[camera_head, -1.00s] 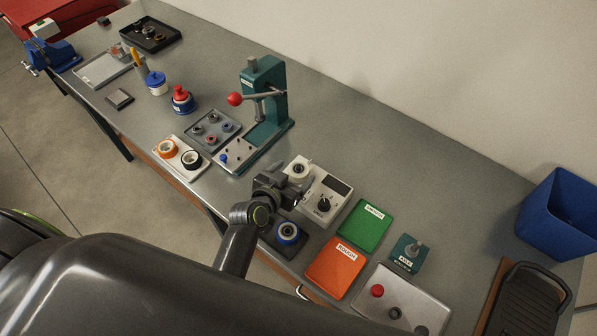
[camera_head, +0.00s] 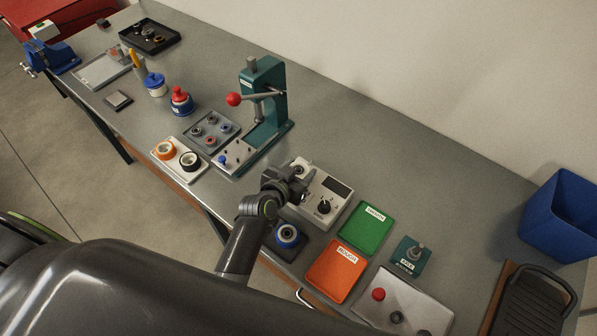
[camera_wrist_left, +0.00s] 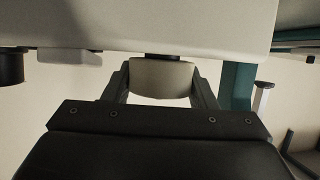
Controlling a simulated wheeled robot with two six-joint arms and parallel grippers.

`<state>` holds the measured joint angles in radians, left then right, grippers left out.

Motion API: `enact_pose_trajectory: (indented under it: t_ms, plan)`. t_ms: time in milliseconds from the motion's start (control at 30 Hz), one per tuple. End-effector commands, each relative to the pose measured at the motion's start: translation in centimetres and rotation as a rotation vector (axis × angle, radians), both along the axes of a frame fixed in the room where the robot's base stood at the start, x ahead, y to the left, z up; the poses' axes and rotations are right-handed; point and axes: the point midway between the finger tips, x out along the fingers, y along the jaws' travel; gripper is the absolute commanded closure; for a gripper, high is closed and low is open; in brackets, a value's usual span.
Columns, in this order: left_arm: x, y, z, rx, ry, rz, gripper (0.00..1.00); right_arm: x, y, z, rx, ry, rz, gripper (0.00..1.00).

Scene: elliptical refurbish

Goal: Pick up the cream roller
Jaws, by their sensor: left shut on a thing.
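The cream roller (camera_wrist_left: 160,78) shows in the left wrist view as a pale, short barrel between my left gripper's two dark fingers. My left gripper (camera_wrist_left: 160,82) is shut on it. A dark stub shows above the roller, against the underside of a pale body; I cannot tell whether the roller touches it. In the head view my left gripper (camera_head: 301,188) is at the left side of the white tester (camera_head: 322,205) with a dial and dark display. The roller is mostly hidden there by the gripper. My right gripper is in neither view.
A dark pad with a blue-ringed roller (camera_head: 288,236) lies just in front. The green tray (camera_head: 364,228) and orange tray (camera_head: 335,272) lie to the right. A teal press (camera_head: 265,100) with a red-knobbed lever stands behind left. A blue bin (camera_head: 560,213) stands far right.

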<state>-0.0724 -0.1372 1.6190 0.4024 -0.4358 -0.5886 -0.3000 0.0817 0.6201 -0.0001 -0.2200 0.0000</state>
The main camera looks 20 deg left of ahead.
Motion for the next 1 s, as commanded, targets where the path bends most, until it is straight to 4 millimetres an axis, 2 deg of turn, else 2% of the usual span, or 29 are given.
enact_pose_trajectory:
  t_ms: [167,367,1000]
  plan:
    - [0.0,0.0,0.1,0.0,0.0,0.0,0.77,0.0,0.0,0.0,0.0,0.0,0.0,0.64]
    - [0.0,0.0,1.1,0.001,-0.003,-0.002,0.77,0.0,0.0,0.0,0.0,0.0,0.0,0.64]
    - [0.1,-0.1,9.2,-0.001,-0.004,-0.002,0.77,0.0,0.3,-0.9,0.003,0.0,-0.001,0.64]
